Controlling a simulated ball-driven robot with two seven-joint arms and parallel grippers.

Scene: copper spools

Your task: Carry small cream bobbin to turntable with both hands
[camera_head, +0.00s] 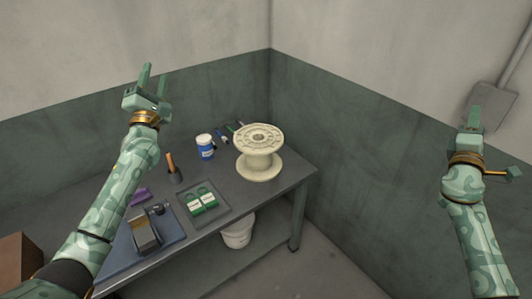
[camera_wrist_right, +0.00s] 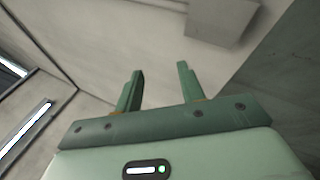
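The cream bobbin (camera_head: 260,163) stands upright on one flange near the right end of the grey table (camera_head: 228,240). I cannot make out a turntable in either view. My left gripper (camera_head: 154,78) is raised, up and to the left of the bobbin, with its fingers apart and nothing between them. My right gripper (camera_head: 474,117) is raised far to the right of the bobbin, against the wall. The right wrist view shows the right gripper's two fingers (camera_wrist_right: 157,80) spread with an empty gap. Neither gripper touches the bobbin.
A blue-and-white jar (camera_head: 205,148) stands left of the bobbin, with small tools behind. A tray (camera_head: 222,210) of green-and-white boxes, an orange-handled item (camera_head: 171,163) in a dark holder and a blue mat (camera_head: 171,229) lie further left. A white bucket (camera_head: 237,234) sits below the tabletop.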

